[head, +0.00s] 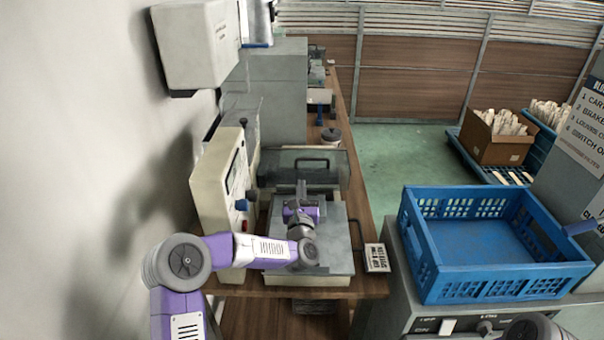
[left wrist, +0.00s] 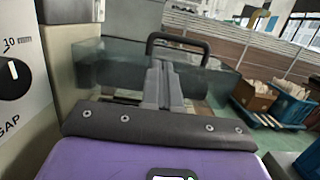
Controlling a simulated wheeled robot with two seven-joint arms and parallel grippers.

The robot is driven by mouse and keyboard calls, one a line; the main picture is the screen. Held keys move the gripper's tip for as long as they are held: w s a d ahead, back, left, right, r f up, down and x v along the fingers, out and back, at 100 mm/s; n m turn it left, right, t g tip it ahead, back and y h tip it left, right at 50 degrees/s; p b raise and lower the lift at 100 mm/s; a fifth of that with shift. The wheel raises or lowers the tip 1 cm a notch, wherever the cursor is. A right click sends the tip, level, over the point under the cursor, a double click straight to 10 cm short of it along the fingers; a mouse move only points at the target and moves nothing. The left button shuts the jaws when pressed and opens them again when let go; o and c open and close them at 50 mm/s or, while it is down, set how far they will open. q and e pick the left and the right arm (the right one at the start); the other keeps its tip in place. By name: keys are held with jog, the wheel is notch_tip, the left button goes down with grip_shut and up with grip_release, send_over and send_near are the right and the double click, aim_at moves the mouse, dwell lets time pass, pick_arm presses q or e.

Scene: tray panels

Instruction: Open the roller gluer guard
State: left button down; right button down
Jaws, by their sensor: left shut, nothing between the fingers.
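The roller gluer (head: 215,185) stands on the wooden bench with its control face turned right. Its clear guard (head: 335,165) is a smoky see-through panel with a dark bar handle (head: 305,162). The guard also shows in the left wrist view (left wrist: 225,88), with the black handle (left wrist: 178,40) arching just beyond my fingers. My left gripper (head: 301,188) is over the machine's grey metal plate (head: 340,235), pointing away at the guard. Its fingers are together and empty in the left wrist view (left wrist: 160,75). Whether the fingertips touch the handle is unclear. My right gripper does not show.
A blue crate (head: 430,265) sits on a grey cabinet at right. A small label plate (head: 377,258) lies at the bench's right edge. A lidded pot (head: 331,137) stands behind the guard. A white wall box (head: 190,45) hangs upper left. Green floor is open beyond.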

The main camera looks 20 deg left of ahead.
aim_at(301, 171)
pick_arm(q)
jog(key=x, duration=0.6)
jog(key=shift+w, duration=0.35)
jog(key=shift+w+a+r, duration=0.1)
jog(key=shift+w+a, duration=0.05)
jog(key=shift+w, duration=0.1)
